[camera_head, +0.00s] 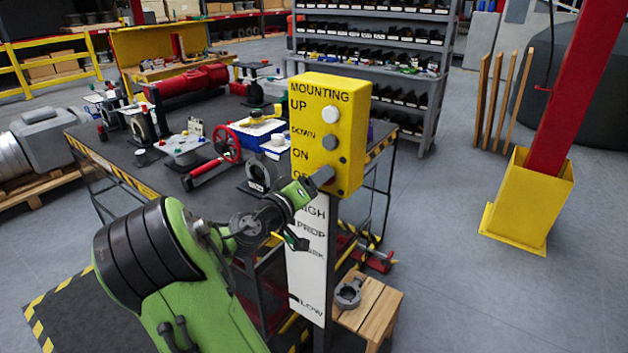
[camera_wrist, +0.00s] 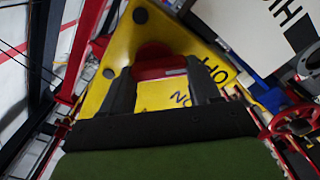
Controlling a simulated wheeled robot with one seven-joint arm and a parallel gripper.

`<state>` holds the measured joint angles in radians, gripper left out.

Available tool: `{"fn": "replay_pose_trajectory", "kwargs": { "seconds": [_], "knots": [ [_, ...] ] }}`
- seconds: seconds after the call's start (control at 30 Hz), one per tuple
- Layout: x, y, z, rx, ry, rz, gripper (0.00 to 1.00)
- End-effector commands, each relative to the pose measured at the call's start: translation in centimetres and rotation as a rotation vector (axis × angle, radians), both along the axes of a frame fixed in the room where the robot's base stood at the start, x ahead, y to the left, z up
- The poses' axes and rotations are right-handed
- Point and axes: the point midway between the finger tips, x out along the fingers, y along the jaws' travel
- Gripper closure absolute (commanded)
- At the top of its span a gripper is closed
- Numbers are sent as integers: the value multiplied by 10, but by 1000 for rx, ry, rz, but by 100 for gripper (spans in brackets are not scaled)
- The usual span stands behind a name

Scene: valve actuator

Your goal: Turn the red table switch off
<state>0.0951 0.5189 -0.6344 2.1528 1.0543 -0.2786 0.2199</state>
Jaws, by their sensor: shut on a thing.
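The yellow control box (camera_head: 348,110) stands on a white post, with the labels MOUNTING, UP, DOWN, ON and a partly covered last line. It carries a pale round button (camera_head: 331,114) by UP and a grey one (camera_head: 330,142) by DOWN. My gripper (camera_head: 322,178) is at the box's lower face, beside the ON label. In the wrist view the red switch (camera_wrist: 158,70) shows between my two dark fingers, against the yellow face (camera_wrist: 122,42). My gripper is shut on it. In the head view my gripper hides the switch. I cannot tell its exact setting.
The white post (camera_head: 308,255) with more lettering is below the box. A cluttered workbench (camera_head: 108,150) with valves stands behind at left. A wooden stool (camera_head: 372,312) holding a grey fitting is at lower right. A yellow-based red column (camera_head: 528,200) stands at right; floor between is clear.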

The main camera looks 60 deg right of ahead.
Motion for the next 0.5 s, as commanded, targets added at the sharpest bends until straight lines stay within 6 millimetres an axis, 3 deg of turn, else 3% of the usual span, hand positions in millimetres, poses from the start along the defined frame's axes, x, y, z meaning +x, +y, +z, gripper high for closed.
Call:
{"fn": "replay_pose_trajectory", "kwargs": {
  "seconds": [0.23,0.27,0.4,0.5],
  "knots": [
    [0,0,-1,3,4,0,69],
    [0,0,-1,4,4,0,35],
    [0,0,-1,3,3,1,14],
    [0,0,-1,1,2,1,13]
  ]
}}
